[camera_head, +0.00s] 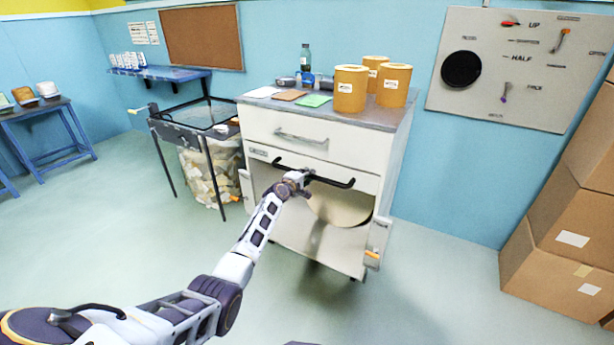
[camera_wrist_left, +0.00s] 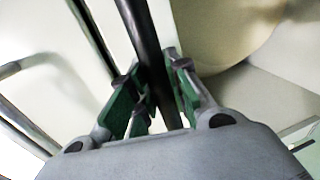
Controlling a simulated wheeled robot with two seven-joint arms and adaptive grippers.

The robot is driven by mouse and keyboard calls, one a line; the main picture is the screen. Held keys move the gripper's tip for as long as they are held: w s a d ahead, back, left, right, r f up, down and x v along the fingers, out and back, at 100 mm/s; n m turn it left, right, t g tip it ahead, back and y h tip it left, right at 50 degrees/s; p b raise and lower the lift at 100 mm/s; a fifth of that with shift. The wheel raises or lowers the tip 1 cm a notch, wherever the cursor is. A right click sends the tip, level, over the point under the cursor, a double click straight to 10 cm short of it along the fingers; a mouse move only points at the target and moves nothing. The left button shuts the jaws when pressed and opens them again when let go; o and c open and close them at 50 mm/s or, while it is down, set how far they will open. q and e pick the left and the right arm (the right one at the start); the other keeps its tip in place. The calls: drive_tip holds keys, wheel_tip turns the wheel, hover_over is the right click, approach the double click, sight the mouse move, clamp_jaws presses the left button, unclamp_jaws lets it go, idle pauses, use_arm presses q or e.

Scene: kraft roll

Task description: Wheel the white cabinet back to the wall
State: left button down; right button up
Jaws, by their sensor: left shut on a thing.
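The white cabinet (camera_head: 340,150) stands in the middle of the head view, close in front of the blue wall, with a grey top, an upper drawer and an open lower bay holding a large kraft roll (camera_head: 340,207). A black bar handle (camera_head: 335,181) runs across its front below the drawer. My left gripper (camera_head: 298,181) is shut on the black handle, left of its middle. In the left wrist view the green-padded fingers lie on both sides of the black bar (camera_wrist_left: 140,40). Whether the cabinet's back touches the wall is hidden. My right gripper is not in view.
Yellow tubs (camera_head: 350,88), a bottle (camera_head: 305,58) and papers stand on the cabinet top. A black-framed bin (camera_head: 207,165) of scraps stands close on the left. Cardboard boxes (camera_head: 555,265) are stacked at the right. Floor between cabinet and boxes is clear.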

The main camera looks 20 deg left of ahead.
use_arm(q)
drive_tip(key=c, duration=1.7)
unclamp_jaws()
drive_tip(key=shift+w+r, duration=0.1)
drive_tip(key=shift+r, duration=0.15)
drive_tip(key=o, duration=0.4)
drive_tip(key=shift+w+f, duration=0.2)
drive_tip(key=shift+f, duration=0.05)
drive_tip(key=shift+s, duration=0.1)
drive_tip(key=shift+s, duration=0.2)
drive_tip(key=shift+v, duration=5.8)
drive_tip(key=shift+d+r, duration=0.1)
